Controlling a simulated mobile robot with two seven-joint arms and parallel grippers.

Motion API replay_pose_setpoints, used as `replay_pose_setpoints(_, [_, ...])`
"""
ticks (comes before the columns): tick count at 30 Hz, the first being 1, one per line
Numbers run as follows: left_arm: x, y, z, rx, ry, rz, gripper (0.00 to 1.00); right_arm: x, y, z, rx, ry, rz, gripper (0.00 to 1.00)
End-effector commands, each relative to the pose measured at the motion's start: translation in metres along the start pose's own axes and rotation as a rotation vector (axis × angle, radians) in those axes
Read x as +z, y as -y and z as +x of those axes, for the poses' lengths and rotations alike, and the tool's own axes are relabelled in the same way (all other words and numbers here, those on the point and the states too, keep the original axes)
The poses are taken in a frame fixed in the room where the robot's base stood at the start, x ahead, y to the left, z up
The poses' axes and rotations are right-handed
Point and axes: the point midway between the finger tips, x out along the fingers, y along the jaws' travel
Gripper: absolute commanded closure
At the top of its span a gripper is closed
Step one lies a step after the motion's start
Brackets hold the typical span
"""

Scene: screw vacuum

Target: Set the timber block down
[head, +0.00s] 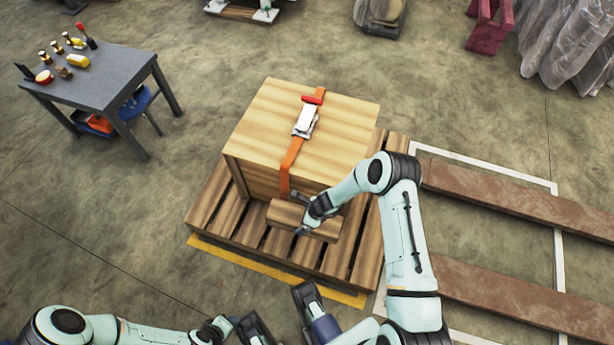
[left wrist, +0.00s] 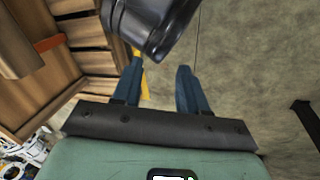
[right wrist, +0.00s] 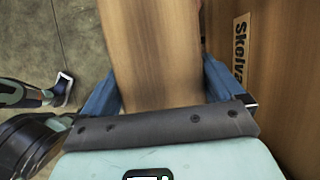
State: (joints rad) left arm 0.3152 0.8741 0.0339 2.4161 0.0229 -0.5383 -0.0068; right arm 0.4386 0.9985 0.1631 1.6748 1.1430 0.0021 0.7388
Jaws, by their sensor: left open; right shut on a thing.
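The timber block (head: 287,214) is a plain brown wooden bar, lying roughly level at the front side of the strapped wooden crate (head: 262,128). It is over the slatted pallet (head: 221,222); I cannot tell whether it touches the slats. My right gripper (head: 313,213) is shut on the block. In the right wrist view the block (right wrist: 155,55) fills the space between the fingers (right wrist: 160,98), beside the crate wall with dark lettering (right wrist: 242,60). My left gripper (left wrist: 158,92) is open and empty, in front of the pallet; its arm enters the head view at the lower left.
An orange strap (head: 290,160) with a metal buckle (head: 305,121) crosses the crate. A yellow line (head: 260,264) runs along the pallet's front. Long brown beams (head: 510,197) lie at right. A grey table (head: 95,85) with small items stands at left, with bare floor between.

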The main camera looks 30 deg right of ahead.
Motion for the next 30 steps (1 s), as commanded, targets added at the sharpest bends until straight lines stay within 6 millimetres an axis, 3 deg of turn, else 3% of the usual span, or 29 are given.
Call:
replay_pose_setpoints(10, [-0.005,0.002,0.008,-0.001,-0.015,-0.001,0.57,-0.011,0.003,0.011,-0.023,0.005,0.047,0.78])
replay_pose_setpoints(21, [-0.048,0.013,0.037,-0.009,-0.136,-0.010,0.57,-0.043,0.003,0.088,-0.022,0.004,0.050,0.78])
replay_pose_setpoints(30, [-0.009,0.045,0.066,-0.063,-0.008,-0.046,0.57,-0.064,0.004,0.141,-0.023,0.005,0.047,0.78])
